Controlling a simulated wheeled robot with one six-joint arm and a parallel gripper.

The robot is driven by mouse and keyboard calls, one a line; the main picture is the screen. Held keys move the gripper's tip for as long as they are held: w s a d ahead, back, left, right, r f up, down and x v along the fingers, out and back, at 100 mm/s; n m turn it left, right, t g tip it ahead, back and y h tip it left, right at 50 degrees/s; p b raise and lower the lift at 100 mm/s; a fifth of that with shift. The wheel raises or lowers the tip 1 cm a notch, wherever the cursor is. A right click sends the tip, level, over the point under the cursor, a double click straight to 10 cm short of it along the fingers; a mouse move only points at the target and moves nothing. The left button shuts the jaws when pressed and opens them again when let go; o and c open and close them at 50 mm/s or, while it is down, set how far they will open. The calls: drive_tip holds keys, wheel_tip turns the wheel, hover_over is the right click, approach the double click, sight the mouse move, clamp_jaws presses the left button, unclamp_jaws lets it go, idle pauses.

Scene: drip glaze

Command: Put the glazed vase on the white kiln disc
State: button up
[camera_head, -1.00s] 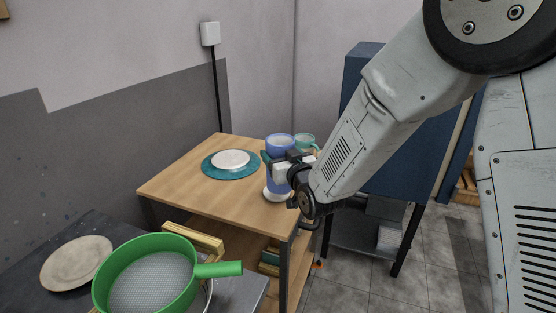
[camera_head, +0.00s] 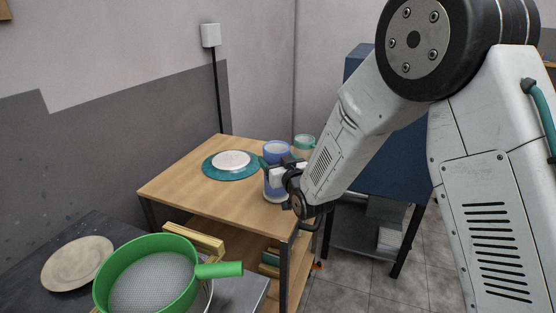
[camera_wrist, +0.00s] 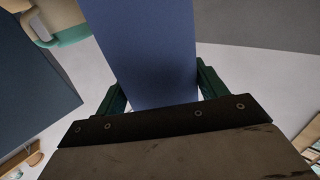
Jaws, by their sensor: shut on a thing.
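The blue vase (camera_head: 276,150) has a pale rim and a whitish foot. It stands upright over the right part of the wooden table; I cannot tell whether its foot touches the tabletop. My gripper (camera_head: 280,174) is shut on it from the right side, partly hiding its body. In the wrist view the vase (camera_wrist: 150,50) fills the space between the green fingers of my gripper (camera_wrist: 160,90). The white kiln disc (camera_head: 231,160) lies bare on a teal round plate (camera_head: 208,172), left of and behind the vase.
The wooden table (camera_head: 190,195) has clear top between the vase and the teal plate. A mint-green cup (camera_head: 304,142) is behind the vase. A green sieve (camera_head: 205,290) and a beige plate (camera_head: 77,263) are at the front left. A dark blue cabinet (camera_head: 385,150) stands at the right.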

drive_tip(key=o, duration=1.3)
drive_tip(key=shift+s+d+r, duration=0.1)
drive_tip(key=shift+s, duration=0.1)
drive_tip(key=v, duration=1.2)
drive_tip(key=s+d+r+m+g+h, duration=0.1)
drive_tip(key=s+d+r+g+h, duration=0.3)
drive_tip(key=d, duration=0.4)
drive_tip(key=s+d+r+m+g+h, duration=0.2)
drive_tip(key=s+d+g, duration=0.25)
drive_tip(key=d, duration=0.25)
drive_tip(key=s+d+r+g, duration=0.1)
drive_tip(key=s+d+g, duration=0.1)
drive_tip(key=s, duration=0.6)
drive_tip(key=s+d+r+m+g+h, duration=0.1)
drive_tip(key=s+d+g, duration=0.1)
drive_tip(key=s, duration=0.7)
drive_tip(key=s+d+r+m+g, duration=0.1)
drive_tip(key=s+d, duration=0.3)
drive_tip(key=s, duration=0.4)
drive_tip(key=shift+s+d+r+g, duration=0.25)
drive_tip(key=shift+r+g, duration=0.3)
drive_tip(key=shift+g, duration=0.3)
